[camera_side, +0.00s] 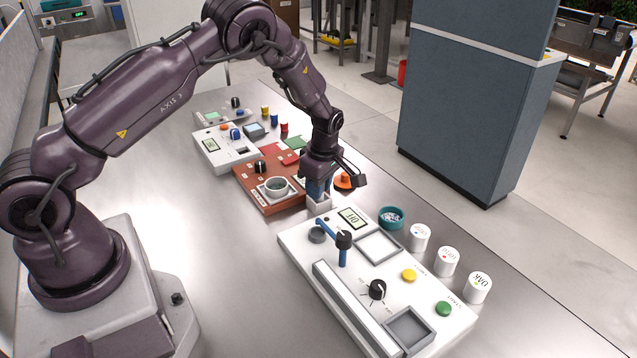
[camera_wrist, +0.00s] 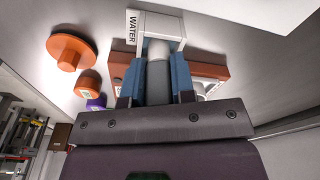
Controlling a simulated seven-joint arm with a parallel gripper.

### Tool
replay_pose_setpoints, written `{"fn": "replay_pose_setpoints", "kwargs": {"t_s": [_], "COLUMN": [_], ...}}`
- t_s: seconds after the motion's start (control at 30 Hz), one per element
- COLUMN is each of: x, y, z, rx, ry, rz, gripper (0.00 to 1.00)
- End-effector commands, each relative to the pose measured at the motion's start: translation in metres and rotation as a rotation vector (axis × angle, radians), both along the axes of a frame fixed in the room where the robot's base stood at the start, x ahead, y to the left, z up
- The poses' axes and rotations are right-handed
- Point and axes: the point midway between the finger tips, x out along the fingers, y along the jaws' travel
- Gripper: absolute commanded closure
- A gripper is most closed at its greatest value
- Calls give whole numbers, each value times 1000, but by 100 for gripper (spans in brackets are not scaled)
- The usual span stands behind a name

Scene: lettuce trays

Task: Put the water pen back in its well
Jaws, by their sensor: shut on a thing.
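My gripper (camera_side: 318,187) points down over the white well (camera_side: 318,203) beside the brown-red panel. In the wrist view my gripper (camera_wrist: 157,82) has its blue fingers shut on the grey water pen (camera_wrist: 158,80), one finger on each side. The pen's paler end reaches the mouth of the white well marked WATER (camera_wrist: 133,26). How deep the pen sits in the well is hidden. In the side view the fingers and wrist hide most of the pen.
An orange knobbed disc (camera_side: 344,181) stands close right of my gripper. The brown-red panel (camera_side: 262,203) with a bowl (camera_side: 277,188) lies to the left. A white control panel (camera_side: 345,275) is in front, with a teal dish (camera_side: 391,217) and several white labelled pots beyond it.

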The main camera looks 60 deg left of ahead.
Motion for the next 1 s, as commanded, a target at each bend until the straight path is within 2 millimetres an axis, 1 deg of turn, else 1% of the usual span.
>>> {"fn": "replay_pose_setpoints", "kwargs": {"t_s": [0.2, 0.23, 0.33, 0.37, 0.67, 1.0], "x": [0, 0, 0, 0, 0, 0], "y": [0, 0, 0, 0, 0, 0], "z": [0, 0, 0, 0, 1, 24], "rx": [0, 0, 0, 0, 0, 0], "ry": [0, 0, 0, 0, 0, -2], "rz": [0, 0, 0, 0, 0, 0], "gripper": [99, 74, 51, 46, 46, 46]}}
